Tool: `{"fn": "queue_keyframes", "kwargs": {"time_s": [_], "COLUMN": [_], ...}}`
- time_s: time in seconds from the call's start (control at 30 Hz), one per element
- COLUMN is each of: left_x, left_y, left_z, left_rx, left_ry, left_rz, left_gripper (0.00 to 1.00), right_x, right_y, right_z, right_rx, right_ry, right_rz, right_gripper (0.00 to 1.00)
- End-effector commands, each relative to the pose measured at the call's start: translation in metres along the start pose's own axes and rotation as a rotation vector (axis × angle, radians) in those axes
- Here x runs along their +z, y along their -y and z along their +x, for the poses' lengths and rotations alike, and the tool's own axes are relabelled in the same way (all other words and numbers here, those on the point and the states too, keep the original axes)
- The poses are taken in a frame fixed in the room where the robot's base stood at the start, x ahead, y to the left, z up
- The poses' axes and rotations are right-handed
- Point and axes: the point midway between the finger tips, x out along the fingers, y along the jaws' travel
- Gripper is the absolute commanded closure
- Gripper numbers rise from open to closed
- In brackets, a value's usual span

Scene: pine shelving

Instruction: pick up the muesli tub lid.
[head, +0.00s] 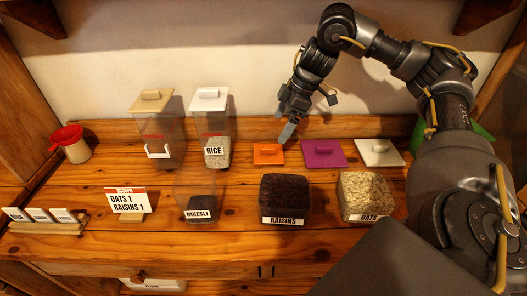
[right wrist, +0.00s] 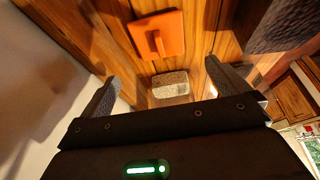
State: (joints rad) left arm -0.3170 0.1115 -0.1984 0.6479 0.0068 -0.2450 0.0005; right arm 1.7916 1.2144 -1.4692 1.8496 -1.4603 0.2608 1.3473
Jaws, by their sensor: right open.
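The orange lid (head: 268,154), with a raised bar handle, lies flat on the wooden shelf behind the tubs. It is the leftmost of three loose lids, and I see no label on it. The muesli tub (head: 197,200) stands in front and to its left, without a lid and partly filled with dark contents. My right gripper (head: 309,116) is open and empty, above and slightly behind the orange lid. In the right wrist view the orange lid (right wrist: 170,22) lies beyond the spread fingers (right wrist: 165,92), not between them. My left gripper is not in view.
A purple lid (head: 323,153) and a white lid (head: 379,152) lie to the right. Raisins (head: 285,193) and oats (head: 366,190) tubs stand in front. The lidded rice tub (head: 216,130) stands left. A scoops card (head: 127,201) and red-topped cup (head: 72,145) are farther left.

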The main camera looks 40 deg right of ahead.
Motion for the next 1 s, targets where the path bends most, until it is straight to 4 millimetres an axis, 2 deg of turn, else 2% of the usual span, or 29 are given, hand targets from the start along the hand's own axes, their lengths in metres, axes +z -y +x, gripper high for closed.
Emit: {"fn": "queue_keyframes", "kwargs": {"time_s": [0.03,0.1,0.23,0.57,0.8,1.0], "left_x": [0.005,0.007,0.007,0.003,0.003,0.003], "left_y": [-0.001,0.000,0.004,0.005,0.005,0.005], "left_z": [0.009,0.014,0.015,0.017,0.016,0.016], "left_rx": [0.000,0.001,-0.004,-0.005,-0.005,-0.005], "left_ry": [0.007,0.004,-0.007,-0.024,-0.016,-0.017], "left_rz": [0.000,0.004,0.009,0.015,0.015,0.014], "left_gripper": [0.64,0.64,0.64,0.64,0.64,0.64], "right_x": [0.003,0.004,0.004,0.003,0.003,0.003], "right_y": [0.001,0.001,0.001,0.001,0.004,0.003], "right_z": [0.013,0.026,0.042,0.058,0.093,0.107], "right_rx": [-0.003,-0.003,-0.001,-0.001,-0.001,0.000], "right_ry": [0.003,0.003,0.003,0.002,0.002,0.000], "right_rz": [0.002,0.003,0.004,0.001,0.002,0.003], "right_gripper": [0.00,0.00,0.00,0.00,0.00,0.00]}}
